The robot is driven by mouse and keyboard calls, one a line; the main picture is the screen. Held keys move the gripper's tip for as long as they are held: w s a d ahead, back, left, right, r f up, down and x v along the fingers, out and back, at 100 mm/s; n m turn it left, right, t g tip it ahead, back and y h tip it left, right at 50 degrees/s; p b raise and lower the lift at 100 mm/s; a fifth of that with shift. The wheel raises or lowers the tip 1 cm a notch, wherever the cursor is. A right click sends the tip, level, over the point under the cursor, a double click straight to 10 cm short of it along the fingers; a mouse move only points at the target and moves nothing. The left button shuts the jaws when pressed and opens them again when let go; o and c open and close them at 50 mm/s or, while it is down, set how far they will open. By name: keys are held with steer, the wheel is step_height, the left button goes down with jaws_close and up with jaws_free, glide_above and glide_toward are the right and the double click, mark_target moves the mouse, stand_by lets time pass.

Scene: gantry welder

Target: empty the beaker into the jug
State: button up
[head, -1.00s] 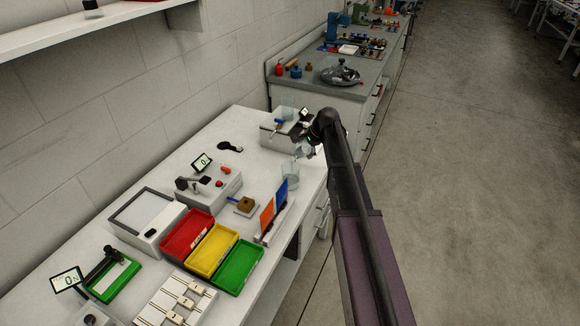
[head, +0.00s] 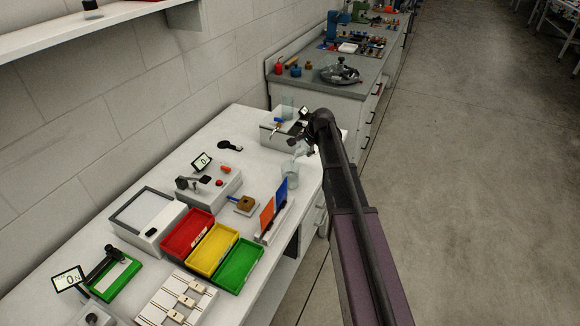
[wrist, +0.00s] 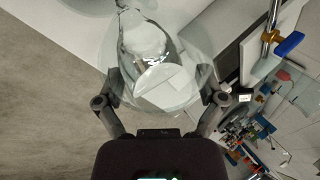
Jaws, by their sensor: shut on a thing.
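My gripper (head: 308,143) is shut on a clear glass beaker (wrist: 190,92), its two fingers on either side of the glass in the wrist view. In the head view the beaker (head: 302,153) is small, strongly tilted, with its mouth toward the lower left. Clear liquid lies along the beaker's wall in the wrist view and narrows toward the top of the picture, running toward the lip. The clear jug (head: 290,178) stands upright on the white bench, just below and left of the beaker. The level in the jug is too small to read.
An orange and blue panel stand (head: 274,205) is close in front of the jug. A grey box with a blue-handled tap (head: 278,125) stands behind it, with another clear vessel (head: 288,104) near it. The bench's right edge is close to the jug.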

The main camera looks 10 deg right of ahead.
mark_target(298, 150)
steer(key=shift+s+a+r+h, duration=0.15)
steer(key=shift+a+r+h, duration=0.05)
steer(key=shift+h, duration=0.1)
steer(key=shift+s+a+r+t, duration=0.15)
steer(key=shift+s+a+t, duration=0.1)
steer(key=shift+t, duration=0.15)
steer(key=shift+s+a+r+n+t+h, duration=0.15)
steer(key=shift+s+a+n+t+h, duration=0.15)
steer(key=shift+s+a+t+h, duration=0.15)
steer(key=shift+a+r+t+h, duration=0.1)
steer(key=shift+r+t+h, duration=0.15)
steer(key=shift+h, duration=0.1)
stand_by(0.3)
steer(key=shift+a+h, duration=0.1)
steer(key=shift+h, duration=0.2)
